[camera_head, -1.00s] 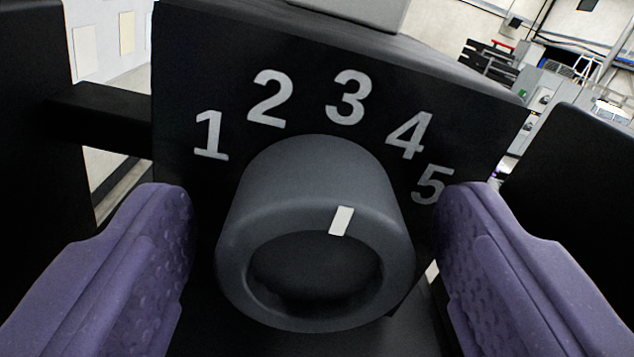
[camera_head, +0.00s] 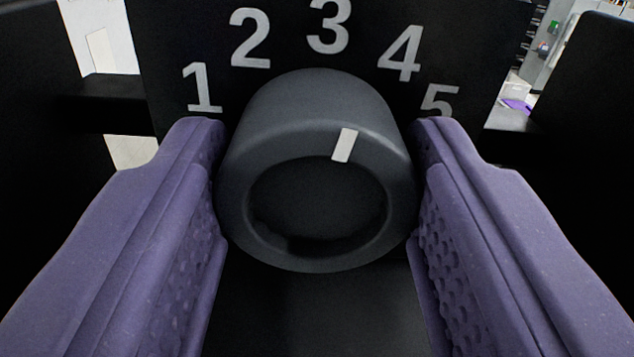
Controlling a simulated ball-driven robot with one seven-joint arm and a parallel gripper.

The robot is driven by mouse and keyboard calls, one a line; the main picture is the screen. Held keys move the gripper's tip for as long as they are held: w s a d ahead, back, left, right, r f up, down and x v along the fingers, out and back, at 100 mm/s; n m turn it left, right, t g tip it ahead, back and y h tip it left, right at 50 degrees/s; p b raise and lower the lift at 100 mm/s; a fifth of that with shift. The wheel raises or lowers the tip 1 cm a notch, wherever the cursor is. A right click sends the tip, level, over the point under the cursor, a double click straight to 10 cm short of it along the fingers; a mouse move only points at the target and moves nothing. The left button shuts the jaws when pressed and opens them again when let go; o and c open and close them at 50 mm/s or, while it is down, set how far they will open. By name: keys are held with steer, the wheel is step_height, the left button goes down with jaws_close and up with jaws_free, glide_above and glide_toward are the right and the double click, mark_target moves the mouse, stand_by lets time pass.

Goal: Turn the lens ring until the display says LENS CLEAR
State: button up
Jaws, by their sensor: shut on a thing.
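The lens ring (camera_head: 318,100) is a dark grey, thick round ring with a dark hollow centre. A white mark (camera_head: 345,145) on its front rim sits right of top, pointing between the 3 and the 4. The numbers 1 to 5 arc above it on a black panel (camera_head: 290,65). My gripper (camera_head: 318,190) has purple fingers on the ring's left and right sides, shut on it. No display text shows in this view.
Black upright parts stand left and right of the panel. A bright workshop background shows through gaps at the upper left and upper right. A dark surface lies below the ring.

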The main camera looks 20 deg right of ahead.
steer(key=shift+m+b, duration=1.85)
steer(key=shift+m, duration=0.05)
steer(key=o, duration=1)
steer(key=shift+o, duration=0.2)
steer(key=b+v, duration=0.1)
steer(key=v, duration=0.7)
